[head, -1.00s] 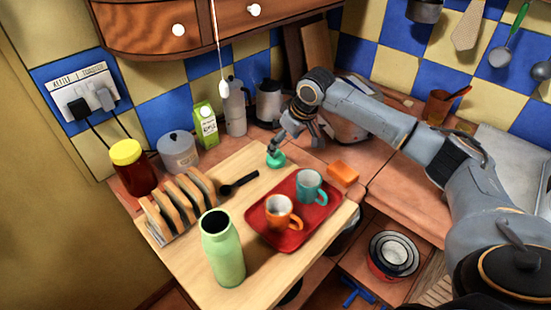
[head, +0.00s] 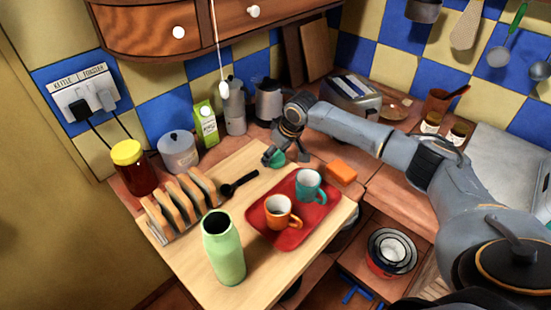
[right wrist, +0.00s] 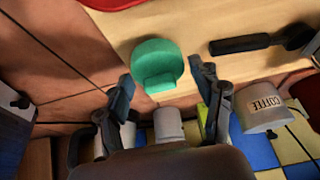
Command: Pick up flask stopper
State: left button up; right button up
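The flask stopper (head: 277,159) is a small teal-green round piece lying on the far edge of the wooden board. In the right wrist view the stopper (right wrist: 157,62) shows whole, as a disc with a raised block. My right gripper (head: 285,161) is over it, with its fingers apart. In the right wrist view the fingers of the right gripper (right wrist: 160,92) are spread to either side, with the stopper just beyond their tips and nothing held. The pale green flask (head: 224,255) stands upright and open at the board's near side. My left gripper is not in view.
A red tray (head: 291,235) with an orange mug (head: 278,211) and a teal mug (head: 308,187) lies beside the stopper on the wooden board (head: 190,270). A black spoon (head: 240,183), toast rack (head: 177,208) and orange sponge (head: 342,172) are near. Jars, a milk carton and pots stand behind.

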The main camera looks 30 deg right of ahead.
jog(key=c, duration=0.6)
jog(key=shift+c, duration=0.2)
jog(key=shift+r, duration=0.1)
